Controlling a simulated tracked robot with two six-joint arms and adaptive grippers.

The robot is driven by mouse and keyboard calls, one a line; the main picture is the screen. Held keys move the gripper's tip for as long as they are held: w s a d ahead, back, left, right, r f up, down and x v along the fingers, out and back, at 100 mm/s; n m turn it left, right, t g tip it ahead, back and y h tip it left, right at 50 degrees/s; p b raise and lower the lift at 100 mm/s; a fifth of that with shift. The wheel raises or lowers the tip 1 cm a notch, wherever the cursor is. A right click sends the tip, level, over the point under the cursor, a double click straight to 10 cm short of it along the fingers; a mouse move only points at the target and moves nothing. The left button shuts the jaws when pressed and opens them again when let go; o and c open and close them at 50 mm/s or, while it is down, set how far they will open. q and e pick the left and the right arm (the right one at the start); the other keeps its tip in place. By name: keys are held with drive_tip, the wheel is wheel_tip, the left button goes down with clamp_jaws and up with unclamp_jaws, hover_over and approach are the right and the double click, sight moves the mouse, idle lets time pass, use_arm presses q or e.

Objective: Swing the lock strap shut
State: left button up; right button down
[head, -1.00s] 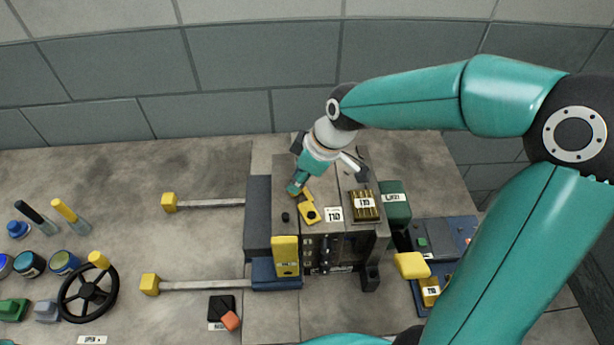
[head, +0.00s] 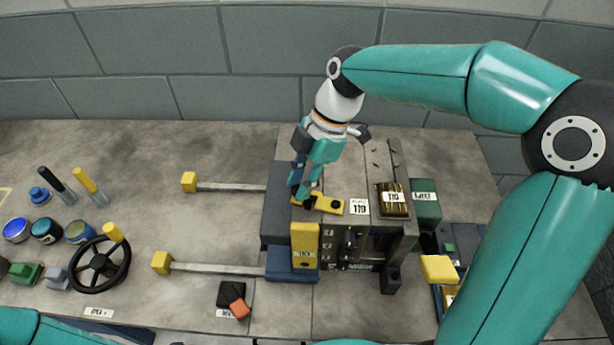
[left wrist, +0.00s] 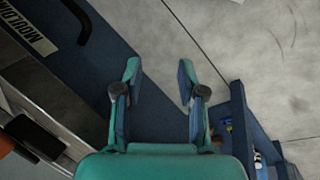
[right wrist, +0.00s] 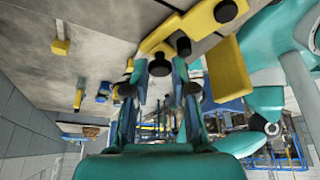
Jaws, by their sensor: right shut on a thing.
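The lock strap (head: 330,205) is a yellow bar with black round parts, lying on top of the grey mould block (head: 350,170). In the head view it points right, across the top and towards the white 110 label. The strap also shows in the right wrist view (right wrist: 205,20). My right gripper (head: 303,195) is at the strap's left end. In the right wrist view its fingers (right wrist: 160,68) are closed around a black knob at the strap; the exact contact is partly hidden. My left gripper (left wrist: 158,80) is open and empty, above a dark blue surface.
A yellow upright block (head: 305,240) stands at the mould's front. A brass block (head: 394,212) lies on its top right. Two yellow-ended rods (head: 225,187) reach left. A black handwheel (head: 85,268), bottles and pots stand at the left. A green block (head: 426,205) is at the right.

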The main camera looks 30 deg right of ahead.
sight(317, 192)
drive_tip(key=shift+s+a+n+g, duration=0.3)
drive_tip(key=shift+s+n, duration=0.05)
drive_tip(key=shift+n, duration=0.35)
drive_tip(key=shift+s+a+n+g, duration=0.25)
drive_tip(key=shift+s+n+g, duration=0.05)
drive_tip(key=shift+n, duration=0.4)
drive_tip(key=shift+s+f, duration=0.1)
drive_tip(key=c, duration=1)
unclamp_jaws()
drive_tip(key=shift+o, duration=0.2)
drive_tip(key=shift+d+r, duration=0.15)
drive_tip(key=shift+r, duration=0.4)
drive_tip(key=v, duration=1.1)
drive_tip(key=shift+f, duration=0.1)
